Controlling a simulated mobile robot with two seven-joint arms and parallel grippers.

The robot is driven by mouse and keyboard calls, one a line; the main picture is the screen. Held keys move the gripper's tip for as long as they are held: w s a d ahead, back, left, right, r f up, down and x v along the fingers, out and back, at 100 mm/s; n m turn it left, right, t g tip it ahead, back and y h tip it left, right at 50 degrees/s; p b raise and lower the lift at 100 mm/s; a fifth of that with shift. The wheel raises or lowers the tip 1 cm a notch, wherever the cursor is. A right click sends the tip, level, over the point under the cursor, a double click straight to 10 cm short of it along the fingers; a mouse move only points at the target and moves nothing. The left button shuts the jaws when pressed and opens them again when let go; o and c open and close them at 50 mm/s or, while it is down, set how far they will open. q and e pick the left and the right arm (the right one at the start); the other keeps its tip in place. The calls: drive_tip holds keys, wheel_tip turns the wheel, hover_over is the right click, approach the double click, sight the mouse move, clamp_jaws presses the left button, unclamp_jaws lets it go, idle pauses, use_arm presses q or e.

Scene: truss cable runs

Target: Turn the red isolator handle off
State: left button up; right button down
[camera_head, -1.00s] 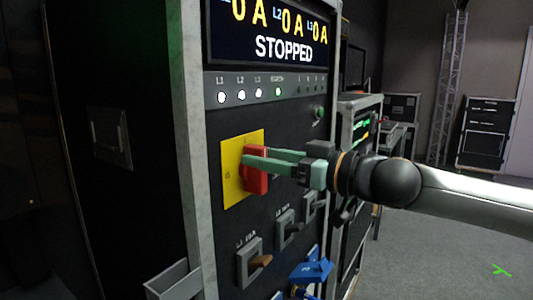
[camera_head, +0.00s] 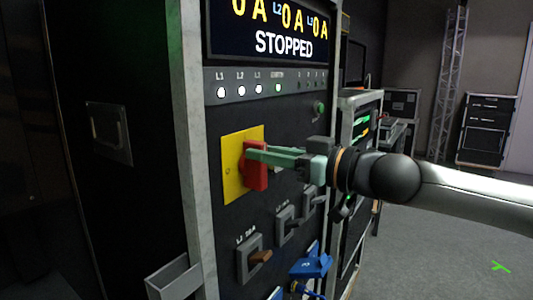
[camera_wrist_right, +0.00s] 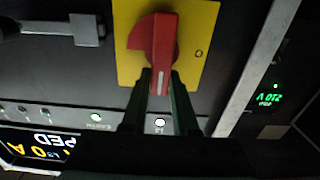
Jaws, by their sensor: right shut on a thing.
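The red isolator handle (camera_head: 256,172) stands upright on its yellow plate (camera_head: 233,180) on the dark cabinet front. In the right wrist view the red handle (camera_wrist_right: 153,42) shows a white line along its grip, and an "O" mark sits to its side on the yellow plate (camera_wrist_right: 203,42). The line does not point at that mark. My right gripper (camera_head: 255,152) comes in from the right and is shut on the handle's upper part. In the wrist view its two dark fingers (camera_wrist_right: 162,82) lie on either side of the grip. My left gripper is not in view.
Above is a display (camera_head: 270,30) reading "STOPPED" and 0 A, over a row of lit lamps (camera_head: 258,88). Another rack (camera_head: 358,125) stands behind my right wrist. Floor is open at right.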

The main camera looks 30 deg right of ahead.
drive_tip(key=shift+a+n, duration=0.1)
drive_tip(key=shift+n, duration=0.3)
drive_tip(key=n, duration=0.2)
drive_tip(key=a+n+p, duration=0.1)
drive_tip(key=n, duration=0.5)
drive_tip(key=shift+s+a+f+p, duration=0.3)
drive_tip(key=shift+s+f+p, duration=0.05)
drive_tip(key=shift+p, duration=0.05)
drive_tip(key=n, duration=0.3)
drive_tip(key=f+n, duration=0.1)
drive_tip(key=shift+s+a+n, duration=0.15)
drive_tip(key=shift+a+n, duration=0.1)
drive_tip(key=shift+n, duration=0.05)
drive_tip(key=shift+a+f+n, duration=0.1)
drive_tip(key=shift+f+n, duration=0.15)
drive_tip(key=shift+n, duration=0.9)
drive_tip(key=shift+f+n, duration=0.25)
drive_tip(key=shift+n, duration=0.9)
drive_tip(key=c, duration=0.7)
unclamp_jaws()
